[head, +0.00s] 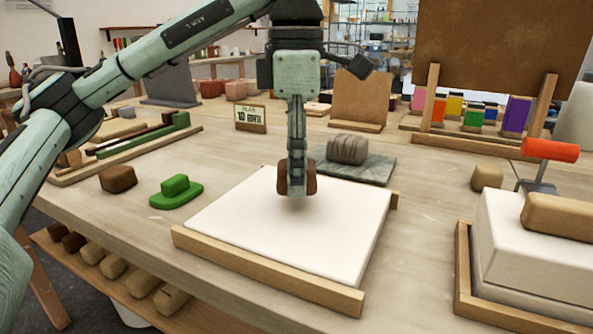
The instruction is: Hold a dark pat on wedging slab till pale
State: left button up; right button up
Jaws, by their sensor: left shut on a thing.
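The wedging slab (235,231) is a white board with wooden strips along its edges, lying in the middle of the bench. My left gripper (297,187) points straight down over the slab's far part and is shut on a dark brown pat (311,184). The pat shows on both sides of the fingers, and a soft shadow lies on the slab beneath it. I cannot tell whether it touches the slab. Another dark brown pat (118,179) lies on the bench to the left. My right gripper is not in view.
A green tool (176,191) lies left of the slab, and a grey lump (347,149) sits on a grey board (377,168) behind it. A tan pat (487,177) and a white block in a wooden tray (463,285) stand at right. Several pats sit on a shelf below.

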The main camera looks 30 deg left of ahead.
pick_arm(q)
jog(key=shift+f+b, duration=1)
jog(key=shift+f, duration=0.5)
dwell(6.5)
